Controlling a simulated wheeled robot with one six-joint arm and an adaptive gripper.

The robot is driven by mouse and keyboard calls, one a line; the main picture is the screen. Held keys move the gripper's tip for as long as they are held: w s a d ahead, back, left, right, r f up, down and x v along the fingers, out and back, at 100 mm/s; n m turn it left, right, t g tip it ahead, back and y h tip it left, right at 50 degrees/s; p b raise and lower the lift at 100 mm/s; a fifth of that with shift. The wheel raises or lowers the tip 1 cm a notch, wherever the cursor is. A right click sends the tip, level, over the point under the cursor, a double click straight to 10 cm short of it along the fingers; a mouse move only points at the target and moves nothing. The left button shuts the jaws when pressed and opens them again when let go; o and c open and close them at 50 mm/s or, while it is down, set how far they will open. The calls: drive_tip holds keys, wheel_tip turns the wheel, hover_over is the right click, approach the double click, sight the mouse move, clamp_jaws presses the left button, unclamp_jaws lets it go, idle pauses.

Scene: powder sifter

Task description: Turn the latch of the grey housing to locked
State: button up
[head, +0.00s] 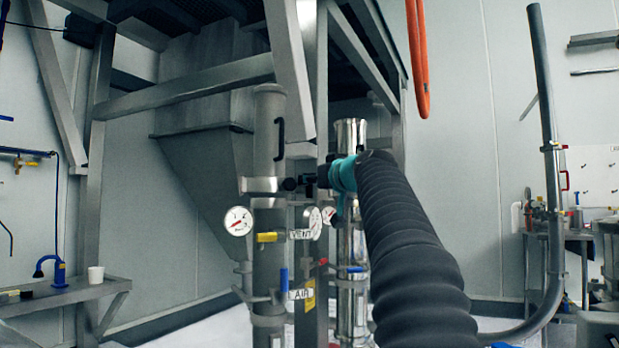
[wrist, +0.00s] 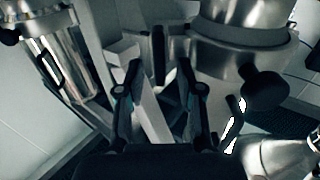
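The grey housing (head: 270,225) is a tall upright cylinder left of the steel post, with a band clamp (head: 260,185) around it and a curved black handle (head: 280,138) above. In the wrist view a wide metal cylinder (wrist: 225,65), apparently this housing, fills the upper right, with a black knob (wrist: 263,88) on its side. I cannot tell which part is the latch or how it is turned. My gripper (head: 297,182) is beside the housing's right side at clamp height. In the wrist view its fingers (wrist: 160,68) are apart, with nothing clearly held.
A shiny cylinder (head: 352,250) stands behind my arm and shows at the left of the wrist view (wrist: 75,65). A pressure gauge (head: 238,221), a yellow valve handle (head: 267,237) and the steel post (head: 305,260) crowd the housing. An orange hose (head: 419,60) hangs above right.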

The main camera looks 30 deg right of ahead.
drive_tip(key=shift+w, duration=0.1)
clamp_jaws()
idle(0.3)
drive_tip(key=shift+m, duration=0.3)
drive_tip(key=shift+d+f+m+p, duration=0.25)
drive_tip(key=shift+m+p, duration=0.65)
drive_tip(key=shift+m, duration=2)
drive_tip(key=shift+d+f+m+p, duration=0.25)
drive_tip(key=shift+m+p, duration=0.65)
drive_tip(key=shift+m, duration=2)
drive_tip(key=shift+d+f+m+p, duration=0.25)
drive_tip(key=shift+m+p, duration=0.65)
drive_tip(key=shift+m, duration=2)
